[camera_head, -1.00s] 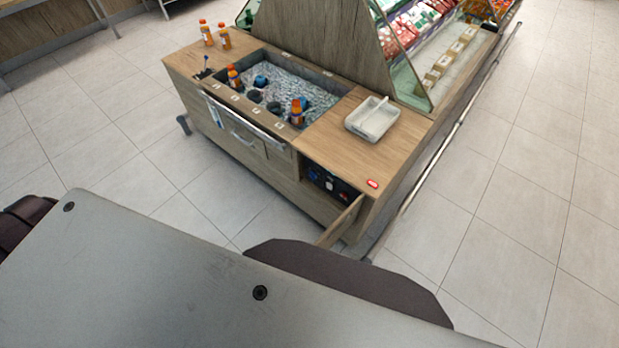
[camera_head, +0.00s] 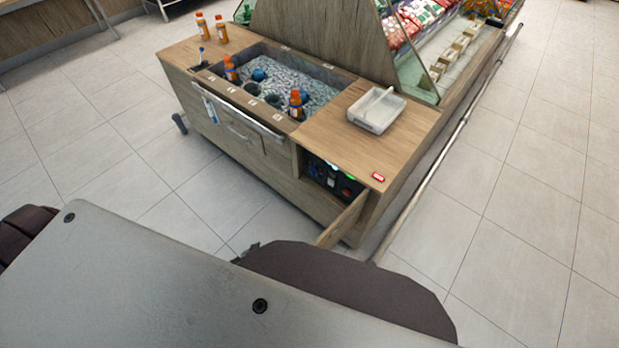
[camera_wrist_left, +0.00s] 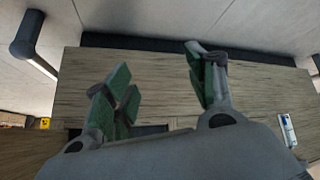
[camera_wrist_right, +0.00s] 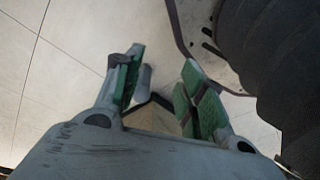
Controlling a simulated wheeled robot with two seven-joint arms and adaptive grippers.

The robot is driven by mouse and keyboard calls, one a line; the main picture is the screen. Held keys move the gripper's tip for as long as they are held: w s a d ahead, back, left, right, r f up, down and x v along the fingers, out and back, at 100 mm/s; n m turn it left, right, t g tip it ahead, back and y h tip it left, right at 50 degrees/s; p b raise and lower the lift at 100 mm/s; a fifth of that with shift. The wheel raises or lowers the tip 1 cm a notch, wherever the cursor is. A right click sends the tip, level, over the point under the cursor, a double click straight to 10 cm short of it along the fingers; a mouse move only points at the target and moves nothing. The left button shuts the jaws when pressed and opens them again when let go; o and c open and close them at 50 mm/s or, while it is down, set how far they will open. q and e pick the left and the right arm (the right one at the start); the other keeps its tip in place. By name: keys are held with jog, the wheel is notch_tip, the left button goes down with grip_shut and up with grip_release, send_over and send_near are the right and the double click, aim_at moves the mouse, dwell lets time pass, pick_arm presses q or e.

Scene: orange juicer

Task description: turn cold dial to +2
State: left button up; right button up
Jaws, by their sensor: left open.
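In the head view a dark control unit (camera_head: 333,178) with a green light and a red spot sits in the open front compartment of the wooden counter (camera_head: 300,197). The cold dial itself is too small to make out. In the left wrist view my left gripper (camera_wrist_left: 155,85) is open and empty, with a wood panel (camera_wrist_left: 150,70) beyond its fingers. In the right wrist view my right gripper (camera_wrist_right: 163,85) has its fingers apart, with a tan wooden edge (camera_wrist_right: 152,117) showing between and beyond them. Contact with that edge cannot be told.
The compartment's door (camera_head: 343,222) stands open. A grey tray (camera_head: 377,110) and a small red-and-white tag (camera_head: 378,177) are on the counter top. An ice basin (camera_head: 300,80) holds orange bottles. Tiled floor (camera_head: 500,230) is clear to the right. My own body hides the foreground.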

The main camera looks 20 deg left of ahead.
pick_arm(q)
jog(key=w+a+r+n+t+h+b, duration=0.15)
jog(key=w+t+b, duration=0.25)
jog(key=w+b, duration=0.65)
jog(key=w+d+r+n+t+h+b, duration=0.1)
jog(key=w+d+r+t+h+b, duration=0.1)
jog(key=w+r+b, duration=0.3)
jog(key=w+d+r+t+h+b, duration=0.2)
jog(key=w+r+t+b, duration=0.1)
jog(key=w+r+b, duration=0.3)
jog(key=shift+w+d+r+n+b, duration=0.2)
jog(key=shift+w+n+b, duration=0.15)
jog(key=shift+w+b, duration=1.1)
pick_arm(e)
jog(key=w+a+r+t+y, duration=0.2)
jog(key=w+a+r, duration=0.4)
jog(key=w+r, duration=0.3)
jog(key=shift+w+r+b, duration=0.2)
jog(key=shift+r+b, duration=0.05)
jog(key=shift+b, duration=0.05)
pick_arm(q)
jog(key=shift+s+h, duration=0.25)
jog(key=shift+s, duration=0.1)
jog(key=shift+w+f, duration=0.1)
jog(key=shift+w, duration=0.05)
pick_arm(e)
jog(key=shift+f, duration=0.1)
